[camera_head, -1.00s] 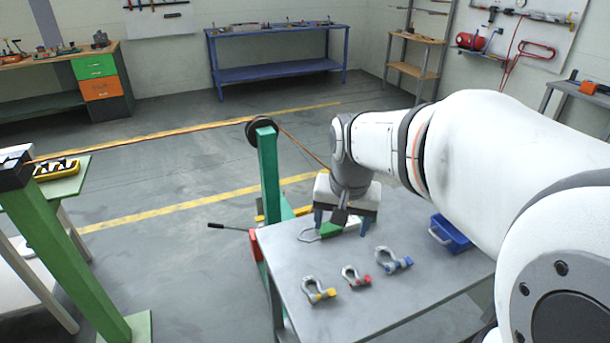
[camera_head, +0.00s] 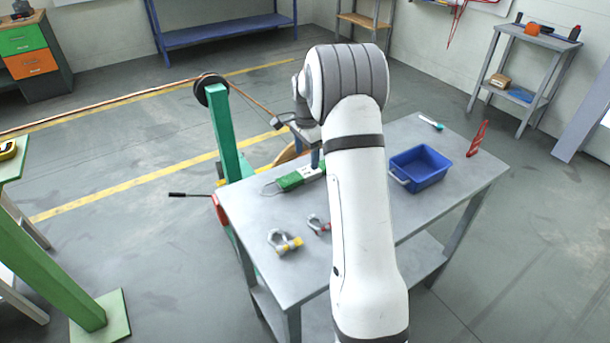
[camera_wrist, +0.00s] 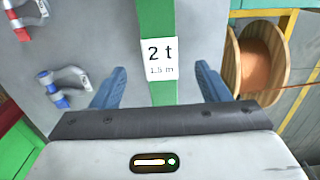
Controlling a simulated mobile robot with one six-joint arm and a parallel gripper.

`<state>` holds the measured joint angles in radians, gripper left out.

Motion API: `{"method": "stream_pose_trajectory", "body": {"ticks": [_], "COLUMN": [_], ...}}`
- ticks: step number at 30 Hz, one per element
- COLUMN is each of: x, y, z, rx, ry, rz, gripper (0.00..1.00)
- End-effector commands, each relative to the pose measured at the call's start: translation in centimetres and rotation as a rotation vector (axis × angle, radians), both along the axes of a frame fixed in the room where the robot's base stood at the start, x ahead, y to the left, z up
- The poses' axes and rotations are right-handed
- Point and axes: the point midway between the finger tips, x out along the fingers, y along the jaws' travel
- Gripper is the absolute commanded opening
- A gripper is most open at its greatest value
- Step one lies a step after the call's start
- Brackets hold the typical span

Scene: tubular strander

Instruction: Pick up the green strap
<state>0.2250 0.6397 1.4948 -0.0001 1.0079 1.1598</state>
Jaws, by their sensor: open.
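The green strap (camera_head: 290,181) lies on the grey table, near its left back edge, with a pale loop at its left end. In the wrist view the strap (camera_wrist: 157,20) is a green band with a white label reading "2 t 1.5 m". It runs between the two blue fingers of my gripper (camera_wrist: 160,88), which are apart on either side of it. The fingers do not touch the strap in the wrist view.
A blue bin (camera_head: 420,168) stands to the right, near a red item (camera_head: 477,139). A green post (camera_head: 225,130) with a pulley stands behind the left edge. A cable spool (camera_wrist: 257,60) is beyond the table.

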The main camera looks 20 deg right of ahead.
Motion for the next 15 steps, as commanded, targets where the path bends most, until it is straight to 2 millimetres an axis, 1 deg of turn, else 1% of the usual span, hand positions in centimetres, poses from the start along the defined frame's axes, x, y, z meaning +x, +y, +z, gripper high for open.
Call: {"method": "stream_pose_trajectory", "body": {"ticks": [5, 12, 15], "x": [-0.1, 0.0, 0.0], "y": [0.1, 0.2, 0.2], "z": [-2.0, -5.5, -6.1], "rx": [0.001, 0.001, 0.0], "ry": [0.002, 0.001, 0.0], "rz": [0.003, 0.004, 0.004], "gripper": [0.69, 0.69, 0.69]}}
